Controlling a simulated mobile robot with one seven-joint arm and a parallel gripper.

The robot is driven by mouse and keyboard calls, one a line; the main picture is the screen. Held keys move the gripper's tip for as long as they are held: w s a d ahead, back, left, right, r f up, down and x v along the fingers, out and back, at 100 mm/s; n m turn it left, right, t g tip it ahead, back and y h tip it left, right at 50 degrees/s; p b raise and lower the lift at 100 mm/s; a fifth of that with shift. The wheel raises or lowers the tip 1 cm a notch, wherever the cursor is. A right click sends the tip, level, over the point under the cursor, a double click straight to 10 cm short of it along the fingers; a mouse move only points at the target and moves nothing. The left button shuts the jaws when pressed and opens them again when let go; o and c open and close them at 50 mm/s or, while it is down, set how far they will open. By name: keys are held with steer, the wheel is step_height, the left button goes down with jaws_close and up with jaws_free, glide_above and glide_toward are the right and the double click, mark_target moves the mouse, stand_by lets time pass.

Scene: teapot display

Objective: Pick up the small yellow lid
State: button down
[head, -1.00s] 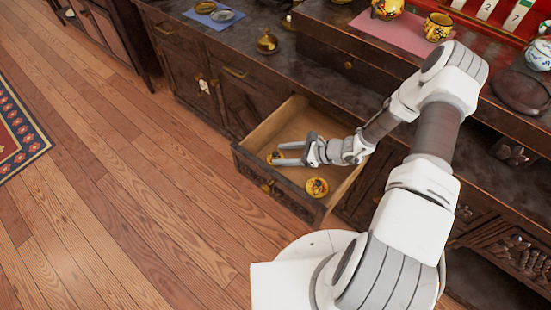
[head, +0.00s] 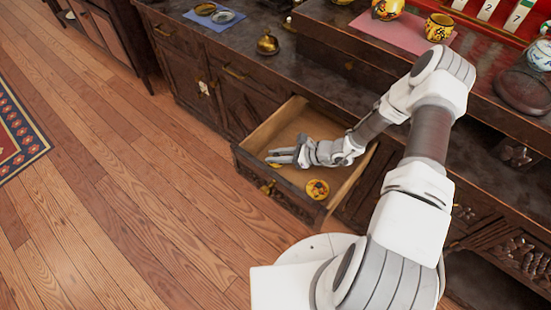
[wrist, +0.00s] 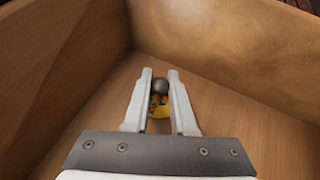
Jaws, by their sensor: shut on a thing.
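The small yellow lid (wrist: 158,109) has a dark round knob and lies in the open drawer. In the wrist view my gripper (wrist: 160,78) is shut on it, with the knob between the fingertips. In the head view my gripper (head: 270,156) is low inside the drawer, towards its left end, and hides most of the small lid. I cannot tell if the lid still touches the drawer floor. A larger yellow round piece (head: 317,189) with a dark pattern lies in the drawer near its front right corner.
The drawer (head: 290,198) has wooden walls close around my gripper. The cabinet top above holds a brass bell-like object (head: 267,44), a blue mat (head: 226,21) with small dishes, a pink mat (head: 405,36) with yellow teaware, and a white-and-blue pot (head: 540,54).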

steer(key=shift+d+f, duration=0.1)
step_height(320, 180, up, 10)
steer(key=p, duration=0.3)
step_height(320, 180, up, 8)
steer(key=r+p, duration=0.1)
steer(key=p, duration=0.5)
glide_above(276, 155)
steer(key=d+r+m+t+p, duration=0.1)
steer(key=d+r+p, duration=0.2)
steer(key=r, duration=0.4)
steer(key=w+d+r+m+h+p, duration=0.1)
steer(key=d+r+p, duration=0.2)
steer(key=r, duration=0.5)
steer(key=d+r+t+p, duration=0.1)
steer(key=r+p, duration=0.3)
steer(key=r, duration=0.4)
steer(key=shift+w+d+m+t+h, duration=0.15)
steer(key=shift+d+m+t+h, duration=0.2)
steer(key=shift+d, duration=0.55)
steer(key=shift+w+f, duration=0.1)
